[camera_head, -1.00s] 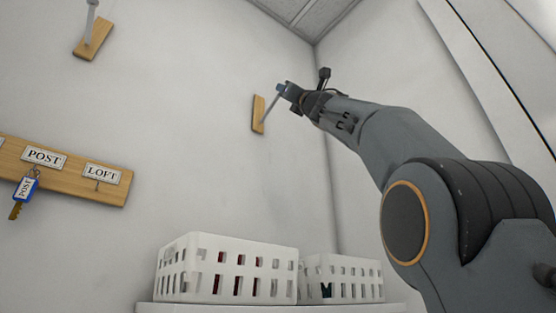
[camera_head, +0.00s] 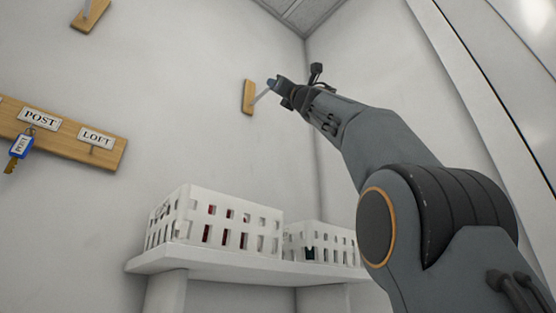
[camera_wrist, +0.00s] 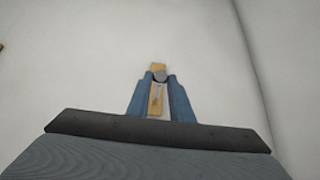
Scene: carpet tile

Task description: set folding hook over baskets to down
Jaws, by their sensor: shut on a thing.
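The folding hook over the baskets is a pale grey arm (camera_head: 262,96) on a small wooden plate (camera_head: 248,97) on the wall. The arm slants up and outward from the plate's lower part. My gripper (camera_head: 273,84) is shut on the hook's outer end. In the wrist view, the blue fingers of my gripper (camera_wrist: 160,80) stand on both sides of the hook's round grey end (camera_wrist: 159,75), with the wooden plate (camera_wrist: 157,66) behind. The fingers partly hide the hook in the head view.
A white shelf (camera_head: 210,263) below carries two white baskets, a larger one (camera_head: 225,222) and a smaller one (camera_head: 325,243). A labelled key board (camera_head: 75,142) with a blue-tagged key (camera_head: 20,147) is at left. Another wooden hook plate (camera_head: 90,15) is at upper left. A wall corner is right of the hook.

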